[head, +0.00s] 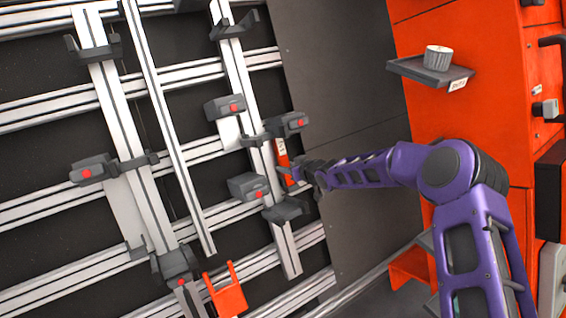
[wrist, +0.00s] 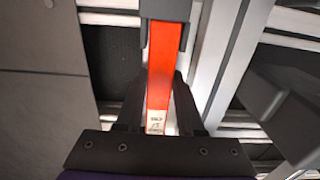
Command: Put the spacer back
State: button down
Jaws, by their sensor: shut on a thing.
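The spacer, which I take to be the slim orange-red bar with a white label (head: 282,152), stands against an aluminium upright of the gantry. It also shows in the wrist view (wrist: 160,65), running up the middle between my fingers.
Grey clamps with red buttons, one (head: 246,186) close below left of my gripper, stick out from the rails. An orange bracket (head: 229,291) is at the lower left. A grey shelf (head: 410,70) on the orange cabinet holds a white ribbed cup (head: 437,58). A dark panel (head: 345,80) lies behind my arm.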

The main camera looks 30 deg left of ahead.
jog(key=shift+d+r, duration=0.1)
jog(key=p+v, duration=0.2)
jog(key=v, duration=0.9)
jog(key=shift+p, duration=0.3)
jog(key=shift+s, duration=0.1)
dwell(0.4)
